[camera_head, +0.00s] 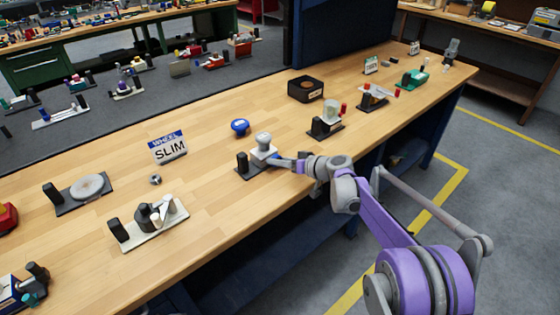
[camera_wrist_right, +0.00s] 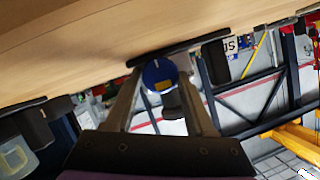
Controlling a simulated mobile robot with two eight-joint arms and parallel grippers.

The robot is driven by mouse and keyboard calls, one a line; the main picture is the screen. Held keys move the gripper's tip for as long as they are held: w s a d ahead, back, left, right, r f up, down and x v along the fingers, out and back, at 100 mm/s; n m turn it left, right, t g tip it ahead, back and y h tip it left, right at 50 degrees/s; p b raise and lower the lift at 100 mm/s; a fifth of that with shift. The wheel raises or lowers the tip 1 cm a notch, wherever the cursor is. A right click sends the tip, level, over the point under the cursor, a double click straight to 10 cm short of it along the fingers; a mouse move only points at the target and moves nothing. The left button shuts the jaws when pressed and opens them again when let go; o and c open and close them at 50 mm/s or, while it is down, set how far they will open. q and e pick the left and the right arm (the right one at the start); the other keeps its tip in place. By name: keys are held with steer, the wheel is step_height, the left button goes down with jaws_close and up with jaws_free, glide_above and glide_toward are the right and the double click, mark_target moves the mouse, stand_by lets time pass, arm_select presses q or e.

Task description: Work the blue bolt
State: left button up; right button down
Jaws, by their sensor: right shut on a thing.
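In the head view, my right gripper (camera_head: 278,162) reaches in from the right to the front of a device with a pale rounded top (camera_head: 263,141) and a black post (camera_head: 242,162). The bolt is hidden there by the gripper. My left gripper is not in view.
A loose blue knob (camera_head: 240,127) lies behind the device on the wooden bench (camera_head: 215,190). A device with a red part (camera_head: 327,122) stands to the right, and a black-posted device (camera_head: 150,220) to the left.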

stand_by(0.3)
steer(key=shift+c, duration=1.2)
jaws_free()
steer(key=v, duration=1.1)
steer(key=shift+w, duration=0.1)
